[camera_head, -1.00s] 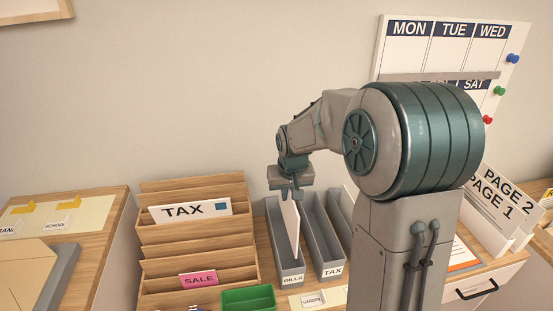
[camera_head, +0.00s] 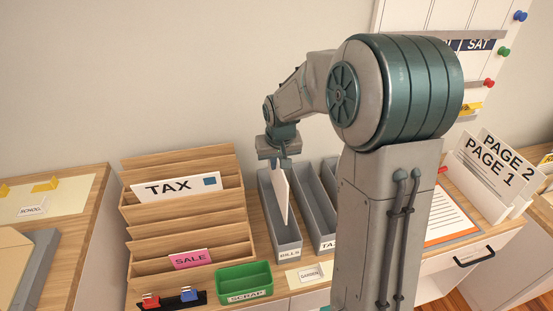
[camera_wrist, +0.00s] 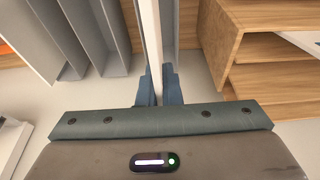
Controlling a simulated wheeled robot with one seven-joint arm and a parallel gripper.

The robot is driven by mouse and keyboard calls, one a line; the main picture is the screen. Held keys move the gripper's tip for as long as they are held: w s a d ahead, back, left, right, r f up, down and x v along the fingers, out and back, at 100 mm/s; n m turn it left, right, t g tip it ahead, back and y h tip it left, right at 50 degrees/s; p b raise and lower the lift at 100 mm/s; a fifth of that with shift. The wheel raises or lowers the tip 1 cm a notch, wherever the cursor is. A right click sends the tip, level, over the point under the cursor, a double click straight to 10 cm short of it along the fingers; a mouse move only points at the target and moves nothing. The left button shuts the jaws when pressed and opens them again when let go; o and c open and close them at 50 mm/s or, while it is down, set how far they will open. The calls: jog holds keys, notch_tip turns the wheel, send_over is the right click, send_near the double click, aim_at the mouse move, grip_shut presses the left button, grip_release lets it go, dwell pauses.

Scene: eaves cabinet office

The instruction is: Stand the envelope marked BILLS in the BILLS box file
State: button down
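A white envelope (camera_head: 279,192) stands on edge inside the grey box file labelled BILLS (camera_head: 289,251). Its printed face is not readable from here. My gripper (camera_head: 279,164) is above the rear part of that file, with its fingers at the envelope's top edge. In the wrist view, the blue fingers of my gripper (camera_wrist: 159,88) are on both sides of the thin white envelope (camera_wrist: 150,35), close against it. The envelope's lower edge is hidden by the file's walls, so I cannot tell whether it touches the bottom.
A grey file marked TAX (camera_head: 323,240) stands right of the BILLS file. A wooden sorter (camera_head: 225,232) with a TAX envelope (camera_head: 180,188) and a pink SALE card (camera_head: 190,259) is on the left. A green SCRAP tray (camera_head: 244,280) and a GARDEN card (camera_head: 310,273) are in front.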

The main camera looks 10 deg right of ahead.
aim_at(278, 183)
jog(key=shift+f+b, duration=5.1)
jog(key=shift+f, duration=1.3)
jog(key=c, duration=1.2)
grip_release()
jog(key=shift+r, duration=0.15)
jog(key=shift+p+v, duration=1.85)
jog(key=shift+v, duration=1.05)
jog(key=s+r, duration=0.3)
jog(key=s, duration=0.9)
jog(key=s+r, duration=0.4)
jog(key=s, duration=0.8)
jog(key=shift+r, duration=0.2)
